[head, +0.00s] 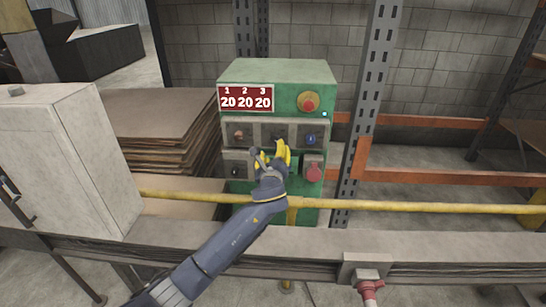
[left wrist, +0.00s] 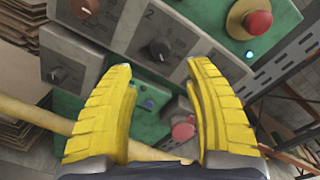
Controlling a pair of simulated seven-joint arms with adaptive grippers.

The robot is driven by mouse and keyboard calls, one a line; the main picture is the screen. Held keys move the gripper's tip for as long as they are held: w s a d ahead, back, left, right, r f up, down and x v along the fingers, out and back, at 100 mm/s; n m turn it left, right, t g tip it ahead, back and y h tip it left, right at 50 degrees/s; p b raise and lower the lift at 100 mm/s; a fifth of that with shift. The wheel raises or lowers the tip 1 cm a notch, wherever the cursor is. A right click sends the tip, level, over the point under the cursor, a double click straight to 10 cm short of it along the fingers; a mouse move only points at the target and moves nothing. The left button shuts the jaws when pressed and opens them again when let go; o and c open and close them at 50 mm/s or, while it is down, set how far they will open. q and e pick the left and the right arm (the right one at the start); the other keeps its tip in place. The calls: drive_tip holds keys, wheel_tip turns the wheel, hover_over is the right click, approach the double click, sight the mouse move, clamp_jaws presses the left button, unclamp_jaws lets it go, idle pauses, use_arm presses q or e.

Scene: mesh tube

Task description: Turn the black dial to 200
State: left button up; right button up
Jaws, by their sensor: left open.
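A green control box (head: 290,72) carries grey panels with small knobs and a red display (head: 246,98) reading 20, 20, 20 under 1, 2, 3. In the left wrist view, a black dial (left wrist: 160,48) sits on the panel marked 2, just beyond my fingers. Another dark dial (left wrist: 57,75) is on the lower left panel. I cannot tell which of them the task means. My left gripper (head: 271,157) is in front of the box's panels, its yellow fingers apart and nothing between them; it also shows in the left wrist view (left wrist: 160,70). My right gripper is out of view.
A red button on a yellow base (head: 308,101) and a small blue light (head: 325,114) are on the box. A red part (head: 313,172) sits lower right. A yellow rail (head: 400,206) crosses in front. A grey cabinet (head: 65,155) stands left; metal rack posts stand right.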

use_arm(q)
drive_tip(key=shift+s, duration=1.15)
